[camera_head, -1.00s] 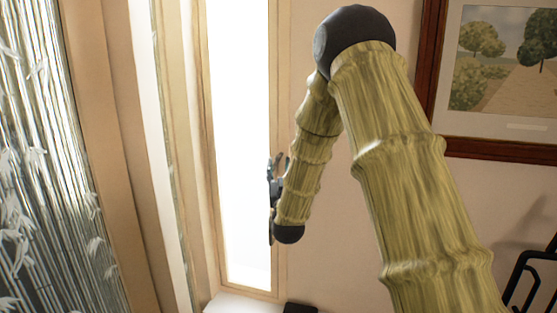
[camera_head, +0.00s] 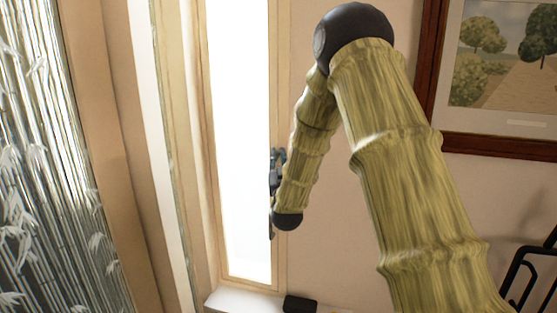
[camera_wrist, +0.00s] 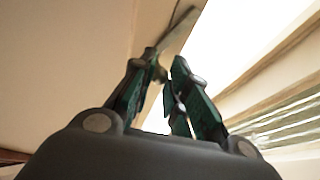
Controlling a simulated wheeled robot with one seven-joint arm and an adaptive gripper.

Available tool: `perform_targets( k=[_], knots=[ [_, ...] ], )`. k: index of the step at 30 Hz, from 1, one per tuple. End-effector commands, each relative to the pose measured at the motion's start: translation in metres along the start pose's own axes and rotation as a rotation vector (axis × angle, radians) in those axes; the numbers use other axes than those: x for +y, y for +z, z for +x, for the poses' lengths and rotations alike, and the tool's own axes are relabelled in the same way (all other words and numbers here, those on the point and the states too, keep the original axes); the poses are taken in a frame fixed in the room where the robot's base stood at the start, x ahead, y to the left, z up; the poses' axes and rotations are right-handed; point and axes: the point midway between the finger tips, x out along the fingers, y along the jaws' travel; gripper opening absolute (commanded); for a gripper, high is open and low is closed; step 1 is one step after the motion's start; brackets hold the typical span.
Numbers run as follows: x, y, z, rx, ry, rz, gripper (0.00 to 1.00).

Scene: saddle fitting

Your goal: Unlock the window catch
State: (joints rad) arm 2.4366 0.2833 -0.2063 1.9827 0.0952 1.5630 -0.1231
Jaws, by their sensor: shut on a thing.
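The tall, narrow window (camera_head: 238,140) is bright white in the head view, with a pale wooden frame (camera_head: 282,90) along its right side. My gripper (camera_head: 277,158) is at this right frame, with its fingers close together. In the wrist view my gripper (camera_wrist: 166,66) has two green-and-black fingers. A thin grey metal bar, which looks like the window catch (camera_wrist: 178,32), rises from the left fingertip beside the frame edge. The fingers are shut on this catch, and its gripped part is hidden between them. The head view does not show the catch clearly.
A framed landscape picture (camera_head: 505,75) hangs on the wall at right. A bamboo-patterned panel (camera_head: 50,170) stands at left. A small black object (camera_head: 300,304) is by the white sill (camera_head: 240,302) below. A black metal frame (camera_head: 530,280) shows at lower right.

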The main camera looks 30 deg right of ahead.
Motion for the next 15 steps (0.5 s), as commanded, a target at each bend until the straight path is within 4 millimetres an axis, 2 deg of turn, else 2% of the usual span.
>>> perform_targets(
  k=[5,15],
  knots=[
    [-0.003,-0.002,0.001,-0.013,-0.016,-0.034,0.0],
    [-0.013,-0.006,0.007,-0.095,-0.091,-0.216,0.0]
  ],
)
